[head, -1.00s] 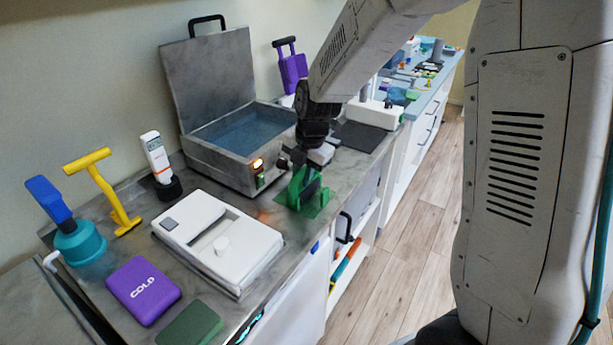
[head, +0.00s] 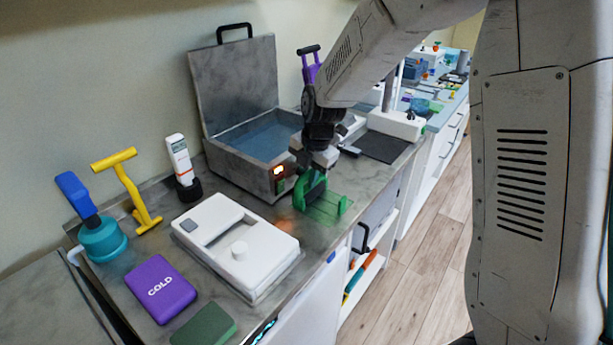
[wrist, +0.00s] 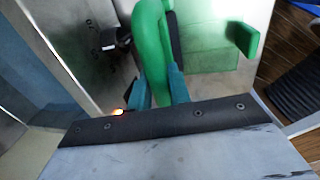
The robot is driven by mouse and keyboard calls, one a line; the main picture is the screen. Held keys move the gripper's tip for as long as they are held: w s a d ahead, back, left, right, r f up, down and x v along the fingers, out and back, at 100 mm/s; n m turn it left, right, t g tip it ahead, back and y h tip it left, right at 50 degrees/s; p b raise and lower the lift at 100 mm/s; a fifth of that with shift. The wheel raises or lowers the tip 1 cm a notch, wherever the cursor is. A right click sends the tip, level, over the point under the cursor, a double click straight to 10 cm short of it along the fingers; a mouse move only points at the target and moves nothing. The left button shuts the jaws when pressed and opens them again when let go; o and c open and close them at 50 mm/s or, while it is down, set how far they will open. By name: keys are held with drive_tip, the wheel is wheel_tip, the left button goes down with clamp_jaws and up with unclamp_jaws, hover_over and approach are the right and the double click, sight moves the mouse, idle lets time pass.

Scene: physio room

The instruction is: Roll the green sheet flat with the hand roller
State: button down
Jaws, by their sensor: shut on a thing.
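My gripper (wrist: 161,92) is shut on the green curved handle of the hand roller (wrist: 149,42). In the head view my gripper (head: 311,172) is above the counter with the green roller (head: 308,190) below it. A dark strip shows beside the handle in the wrist view; the roller's contact with the surface below is hidden. The thin green sheet (head: 324,214) lies on the counter under and to the right of the roller, and it also shows in the wrist view (wrist: 212,58). A small green upright (head: 343,204) stands at the sheet's right side.
The grey metal bath with a raised lid (head: 238,165) stands close behind left. A white device (head: 238,250), a purple cold pack (head: 150,288) and a dark green block (head: 204,327) are nearer. A dark mat (head: 382,147) lies farther right. The counter's front edge is close to the sheet.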

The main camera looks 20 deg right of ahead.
drive_tip(key=shift+s+d, duration=0.95)
drive_tip(key=shift+s, duration=0.3)
drive_tip(key=shift+s+d, duration=0.95)
drive_tip(key=shift+s, duration=0.3)
drive_tip(key=shift+w+a, duration=0.7)
drive_tip(key=shift+w, duration=0.25)
drive_tip(key=shift+w+a, duration=0.7)
drive_tip(key=shift+w, duration=0.2)
drive_tip(key=shift+w+a, duration=0.7)
drive_tip(key=shift+w, duration=0.25)
drive_tip(key=shift+s+d, duration=0.7)
drive_tip(key=shift+s, duration=0.25)
drive_tip(key=shift+s+d, duration=0.7)
drive_tip(key=shift+s, duration=0.25)
drive_tip(key=shift+s+d, duration=0.7)
drive_tip(key=shift+s, duration=0.25)
wheel_tip(320, 180, up, 8)
